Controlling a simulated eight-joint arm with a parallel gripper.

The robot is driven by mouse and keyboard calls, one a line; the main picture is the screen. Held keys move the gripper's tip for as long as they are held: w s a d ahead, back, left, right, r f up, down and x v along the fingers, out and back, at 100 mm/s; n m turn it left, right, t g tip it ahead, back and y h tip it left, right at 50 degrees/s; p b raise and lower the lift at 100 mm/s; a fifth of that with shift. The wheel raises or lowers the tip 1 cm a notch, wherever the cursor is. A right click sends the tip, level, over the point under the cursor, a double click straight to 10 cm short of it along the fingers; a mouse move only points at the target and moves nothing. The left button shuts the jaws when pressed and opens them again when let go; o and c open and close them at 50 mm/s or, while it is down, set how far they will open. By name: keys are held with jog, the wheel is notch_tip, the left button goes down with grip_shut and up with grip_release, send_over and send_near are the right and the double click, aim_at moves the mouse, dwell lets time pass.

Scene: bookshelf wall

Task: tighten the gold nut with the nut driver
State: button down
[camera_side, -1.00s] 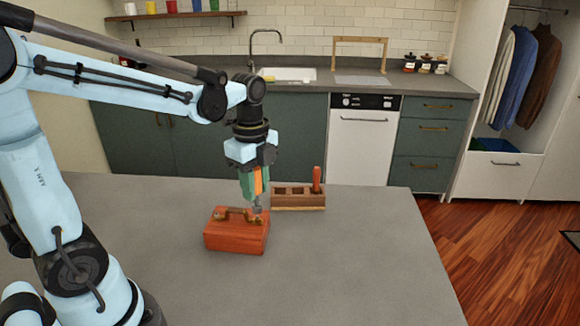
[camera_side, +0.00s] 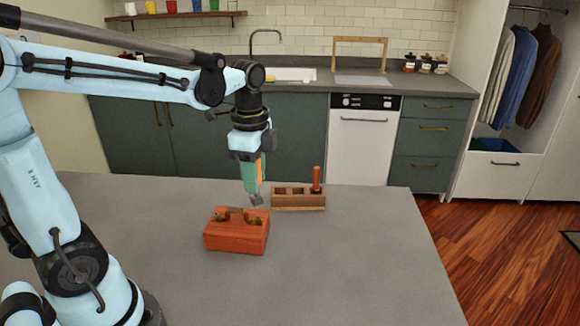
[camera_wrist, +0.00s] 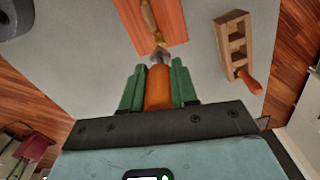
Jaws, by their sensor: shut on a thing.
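A reddish wooden block (camera_side: 236,238) lies on the grey table, with a brass-coloured handle-like strap (camera_side: 238,212) along its top. A gold nut (camera_side: 258,219) appears at the strap's right end; it is too small to make out clearly. My gripper (camera_side: 252,184) has green fingers shut on the orange handle of the nut driver (camera_wrist: 158,88). The driver's grey socket (camera_side: 257,199) points down, slightly tilted, and hangs just above the strap's right end, apparently apart from it. In the wrist view the socket's end overlaps the block's near edge, and the nut is not clearly visible.
A wooden rack (camera_side: 298,202) with open slots stands behind and right of the block, close to the driver. A red-orange-handled tool (camera_side: 316,180) stands in its right end. The table (camera_side: 350,270) is clear in front and to the right.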

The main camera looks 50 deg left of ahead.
aim_at(256, 196)
jog(key=shift+f+m, duration=0.3)
jog(key=shift+f, duration=1.35)
jog(key=shift+f+m, duration=0.4)
jog(key=shift+f, duration=0.6)
jog(key=m, duration=0.6)
jog(key=shift+m, duration=0.4)
jog(key=m, duration=0.7)
jog(key=shift+w, duration=0.1)
jog(key=shift+n, duration=0.7)
